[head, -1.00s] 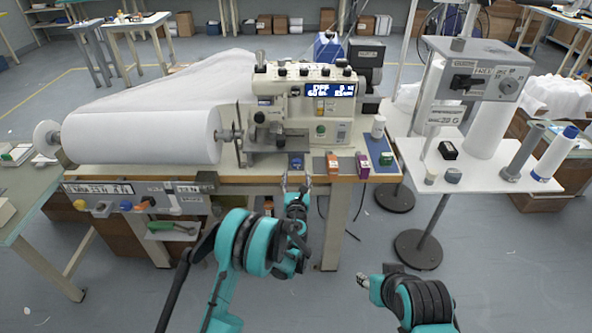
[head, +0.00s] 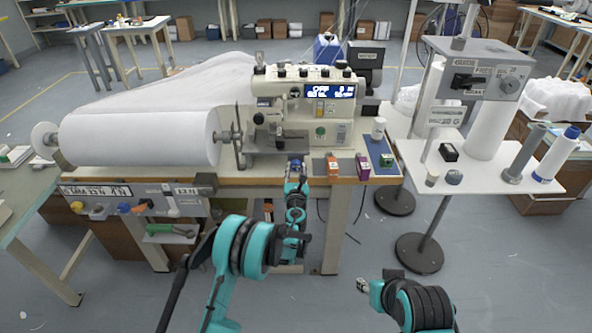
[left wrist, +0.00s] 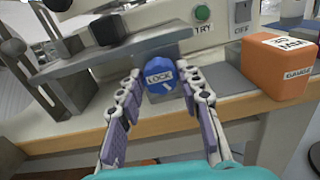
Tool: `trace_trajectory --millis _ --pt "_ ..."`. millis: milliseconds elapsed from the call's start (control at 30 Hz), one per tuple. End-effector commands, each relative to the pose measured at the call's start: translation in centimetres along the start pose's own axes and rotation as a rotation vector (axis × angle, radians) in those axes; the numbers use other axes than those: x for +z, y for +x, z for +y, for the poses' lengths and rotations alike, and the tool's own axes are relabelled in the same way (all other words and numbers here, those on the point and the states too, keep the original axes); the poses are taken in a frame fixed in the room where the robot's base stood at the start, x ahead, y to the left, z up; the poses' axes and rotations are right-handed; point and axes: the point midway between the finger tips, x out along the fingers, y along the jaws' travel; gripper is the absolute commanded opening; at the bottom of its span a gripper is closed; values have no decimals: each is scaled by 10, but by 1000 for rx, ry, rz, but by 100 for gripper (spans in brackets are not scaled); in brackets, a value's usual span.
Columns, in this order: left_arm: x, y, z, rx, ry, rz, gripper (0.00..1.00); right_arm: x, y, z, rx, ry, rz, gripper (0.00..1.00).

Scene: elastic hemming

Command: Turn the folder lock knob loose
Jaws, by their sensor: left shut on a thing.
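The lock knob (left wrist: 159,78) is blue with a white LOCK label and a white mark, on the front of the machine at the table edge. My left gripper (left wrist: 163,74) has its two fingers on either side of it, tips pressed at its sides, and is shut on it. In the head view my left gripper (head: 296,172) reaches the table's front edge below the sewing machine (head: 308,105) and mostly hides the knob. My right gripper (head: 363,286) is low in front of the table, away from everything; its jaws are too small to read.
An orange box (head: 333,164), a purple box (head: 362,166) and a green box (head: 386,160) stand right of the knob; the orange one (left wrist: 278,68) is close in the wrist view. A white fabric roll (head: 140,138) lies left. A thread stand (head: 470,165) is at right.

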Motion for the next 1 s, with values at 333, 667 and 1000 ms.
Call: trace_trajectory --millis 333,667,1000 --pt "0 0 0 0 -83 0 6 0 0 0 0 0 0 40" --pt "0 0 1 0 -345 0 6 0 0 0 0 0 0 40" --pt "-1 0 1 0 -668 0 6 0 0 0 0 0 0 40"
